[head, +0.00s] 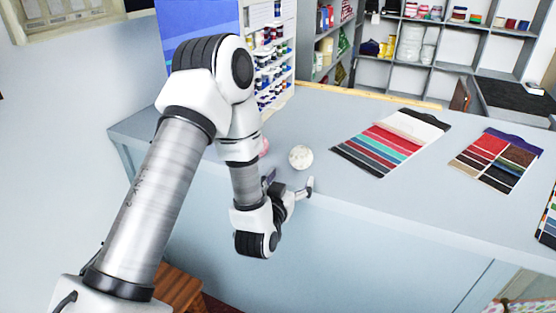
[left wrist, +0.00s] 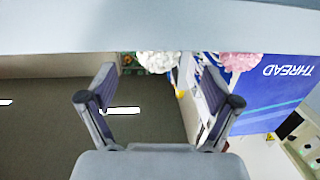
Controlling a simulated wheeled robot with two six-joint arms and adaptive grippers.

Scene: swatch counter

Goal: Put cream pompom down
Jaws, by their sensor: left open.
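The cream pompom (head: 301,157) is a round, off-white ball resting on the grey-blue counter (head: 232,184), close to its near edge. My left gripper (head: 290,182) is at that edge, just on the near side of the pompom, with its fingers apart. In the left wrist view the picture is upside down; the cream pompom (left wrist: 158,62) shows beyond the spread fingers of the left gripper (left wrist: 160,85), with nothing held between them. A gap seems to lie between fingers and pompom. My right gripper is in neither view.
A pink pompom (left wrist: 240,63) sits beside the cream one; in the head view my arm mostly hides it. Swatch cards (head: 392,142) and (head: 496,160) lie to the right. A thread rack (head: 273,60) stands behind. The counter between pompom and cards is clear.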

